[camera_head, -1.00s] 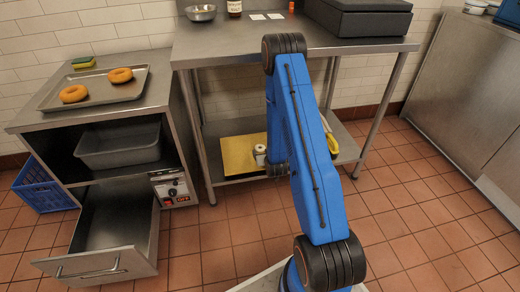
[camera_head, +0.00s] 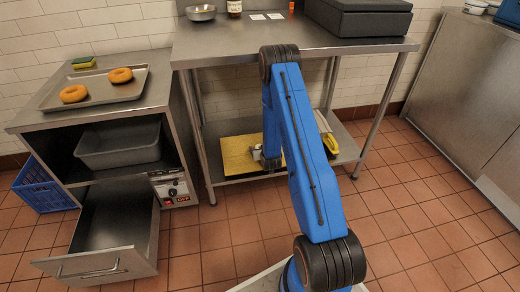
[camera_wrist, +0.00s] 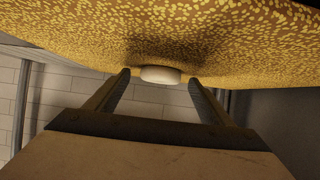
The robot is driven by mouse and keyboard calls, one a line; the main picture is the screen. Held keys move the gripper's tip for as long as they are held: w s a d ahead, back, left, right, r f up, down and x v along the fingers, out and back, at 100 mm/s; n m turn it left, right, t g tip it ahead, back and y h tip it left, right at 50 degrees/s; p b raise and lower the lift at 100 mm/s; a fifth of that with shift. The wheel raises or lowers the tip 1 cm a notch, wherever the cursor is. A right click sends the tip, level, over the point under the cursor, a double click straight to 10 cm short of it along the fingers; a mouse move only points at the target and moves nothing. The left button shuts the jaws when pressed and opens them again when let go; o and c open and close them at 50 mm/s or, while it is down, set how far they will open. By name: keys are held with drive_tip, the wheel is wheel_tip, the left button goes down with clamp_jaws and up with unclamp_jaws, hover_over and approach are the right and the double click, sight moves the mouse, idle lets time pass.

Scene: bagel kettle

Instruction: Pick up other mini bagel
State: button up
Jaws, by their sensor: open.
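Two golden-brown ring bagels, one nearer (camera_head: 73,94) and one farther (camera_head: 121,75), lie on a metal tray (camera_head: 97,99) on the left cabinet. My gripper (camera_wrist: 159,77) is open in the wrist view, its fingers on either side of a small pale round piece (camera_wrist: 160,74). The piece sits against a yellow speckled surface (camera_wrist: 60,35); whether it is a mini bagel or is touched by the fingers, I cannot tell. In the head view my arm reaches toward a yellow board (camera_head: 238,157) on the table's lower shelf, and hides part of it.
The steel table (camera_head: 225,48) carries a bowl (camera_head: 200,13) and a dark box (camera_head: 358,17). A yellow-edged item (camera_head: 327,133) lies on the lower shelf, right of my arm. The cabinet's lower drawer (camera_head: 105,262) is pulled out. The tiled floor at right is clear.

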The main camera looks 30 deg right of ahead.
drive_tip(key=c, duration=1.1)
drive_tip(key=shift+r, duration=0.1)
